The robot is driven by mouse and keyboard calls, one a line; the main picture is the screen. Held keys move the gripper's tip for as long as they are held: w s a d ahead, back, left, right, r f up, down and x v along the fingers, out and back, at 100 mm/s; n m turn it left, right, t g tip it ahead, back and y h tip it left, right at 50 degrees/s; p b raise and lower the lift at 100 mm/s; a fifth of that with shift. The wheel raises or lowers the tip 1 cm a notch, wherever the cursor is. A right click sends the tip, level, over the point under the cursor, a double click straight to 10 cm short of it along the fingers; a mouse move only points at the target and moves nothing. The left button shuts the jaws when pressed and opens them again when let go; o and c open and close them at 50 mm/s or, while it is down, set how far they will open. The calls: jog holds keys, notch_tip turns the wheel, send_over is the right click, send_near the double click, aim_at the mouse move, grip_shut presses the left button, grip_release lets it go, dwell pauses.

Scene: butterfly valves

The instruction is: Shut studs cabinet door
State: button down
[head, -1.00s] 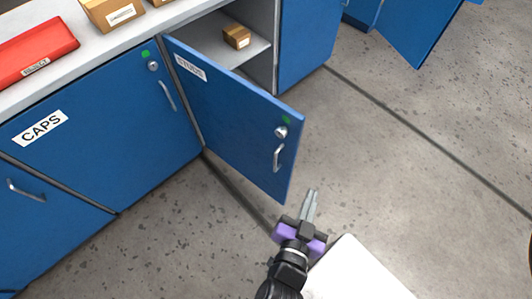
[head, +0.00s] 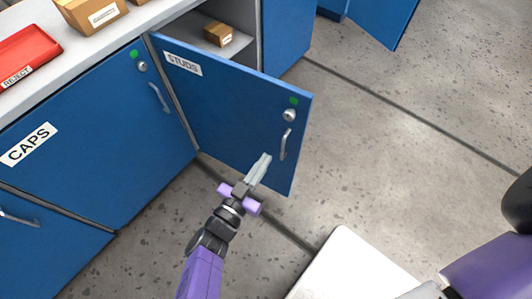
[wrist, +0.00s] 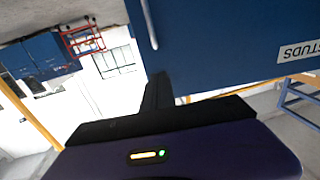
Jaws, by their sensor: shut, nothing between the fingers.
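The blue studs cabinet door (head: 232,108) stands partly open in the head view, hinged at its left edge, with a STUDS label, a lock and a silver handle (head: 285,144) near its free edge. My gripper (head: 260,168) is shut and empty, its fingers in front of the lower part of the door's outer face, left of the handle. I cannot tell whether they touch it. In the wrist view the door (wrist: 225,45) fills the upper right, with the handle (wrist: 149,22) just beyond the fingers (wrist: 158,92). A small cardboard box (head: 218,34) sits inside the cabinet.
The closed CAPS door (head: 95,130) is to the left. The grey worktop (head: 50,62) above holds a red REJECT tray (head: 28,55) and cardboard boxes (head: 90,14). Another blue door (head: 383,20) stands open at the far upper right. The floor (head: 400,120) right of the studs door is clear.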

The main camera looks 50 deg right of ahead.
aim_at(285, 135)
jog(key=d, duration=0.4)
jog(key=w+d, duration=0.1)
jog(key=d, duration=0.3)
jog(key=w+d+p, duration=0.1)
jog(key=d, duration=0.3)
jog(key=shift+d, duration=0.1)
